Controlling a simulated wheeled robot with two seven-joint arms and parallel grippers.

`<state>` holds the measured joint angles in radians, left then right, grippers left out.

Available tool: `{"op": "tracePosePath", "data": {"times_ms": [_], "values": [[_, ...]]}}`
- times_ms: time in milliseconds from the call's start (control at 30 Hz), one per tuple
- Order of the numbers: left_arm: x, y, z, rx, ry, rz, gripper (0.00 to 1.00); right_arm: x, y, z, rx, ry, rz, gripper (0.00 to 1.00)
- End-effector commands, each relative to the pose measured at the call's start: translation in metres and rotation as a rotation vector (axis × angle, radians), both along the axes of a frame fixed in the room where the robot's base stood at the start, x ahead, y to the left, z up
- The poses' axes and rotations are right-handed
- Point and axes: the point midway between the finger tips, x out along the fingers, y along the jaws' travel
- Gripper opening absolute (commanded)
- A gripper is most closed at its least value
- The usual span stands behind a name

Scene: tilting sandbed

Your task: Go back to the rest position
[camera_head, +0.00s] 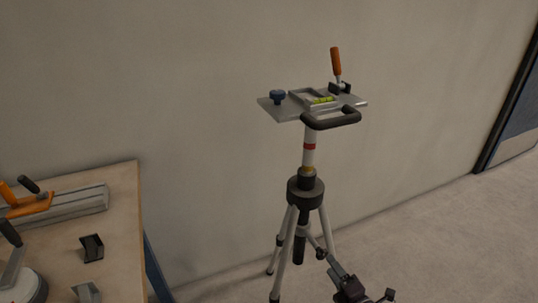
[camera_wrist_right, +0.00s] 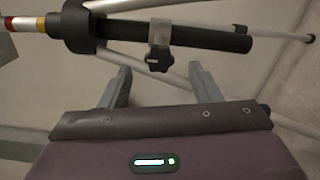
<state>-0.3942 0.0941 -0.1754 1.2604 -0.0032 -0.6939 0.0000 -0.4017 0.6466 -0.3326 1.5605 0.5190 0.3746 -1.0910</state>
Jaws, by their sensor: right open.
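My right gripper (camera_head: 340,272) is low at the bottom of the head view, in front of the tripod (camera_head: 306,190). In the right wrist view the two fingers of my right gripper (camera_wrist_right: 160,82) stand apart with nothing held between them. The tripod's dark central tube (camera_wrist_right: 205,36) and a black knob (camera_wrist_right: 159,58) lie just beyond the fingertips; I cannot tell the exact gap. My left gripper is not in view.
The tripod carries a plate (camera_head: 272,107) with a level vial, a blue knob, a dark handle and an orange-handled clamp. A wooden workbench (camera_head: 122,200) with clamps and small brackets stands at left. A wall is behind; open floor (camera_head: 450,240) lies right, towards a dark door frame.

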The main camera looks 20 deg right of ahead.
Motion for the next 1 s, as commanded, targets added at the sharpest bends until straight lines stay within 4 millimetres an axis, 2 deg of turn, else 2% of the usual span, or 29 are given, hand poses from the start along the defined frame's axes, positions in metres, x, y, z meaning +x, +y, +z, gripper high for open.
{"op": "tracePosePath", "data": {"times_ms": [67, 167, 267, 367, 400, 500, 600, 800, 933, 1000], "values": [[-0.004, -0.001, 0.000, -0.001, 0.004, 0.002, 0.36, 0.000, 0.000, -0.001, 0.004, 0.004, -0.002, 0.57], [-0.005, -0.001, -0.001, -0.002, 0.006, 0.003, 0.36, -0.002, -0.001, -0.018, 0.065, 0.061, -0.034, 0.57], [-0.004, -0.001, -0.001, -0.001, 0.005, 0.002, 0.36, -0.011, -0.002, -0.061, 0.233, 0.208, -0.127, 0.57], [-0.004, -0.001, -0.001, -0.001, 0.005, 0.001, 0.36, -0.035, 0.006, -0.125, 0.486, 0.424, -0.286, 0.57], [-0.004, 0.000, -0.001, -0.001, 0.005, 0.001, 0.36, -0.049, 0.012, -0.151, 0.590, 0.514, -0.360, 0.57], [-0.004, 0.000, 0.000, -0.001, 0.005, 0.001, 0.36, -0.086, 0.035, -0.205, 0.812, 0.706, -0.544, 0.57], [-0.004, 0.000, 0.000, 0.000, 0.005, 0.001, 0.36, -0.122, 0.060, -0.241, 0.969, 0.851, -0.705, 0.57], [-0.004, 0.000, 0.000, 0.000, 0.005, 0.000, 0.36, -0.184, 0.110, -0.283, 1.171, 1.067, -0.981, 0.57], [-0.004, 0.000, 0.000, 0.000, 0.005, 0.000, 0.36, -0.221, 0.143, -0.297, 1.255, 1.183, -1.150, 0.57], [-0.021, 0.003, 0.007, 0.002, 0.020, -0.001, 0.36, -0.235, 0.135, -0.289, 1.241, 1.181, -1.155, 0.57]]}}
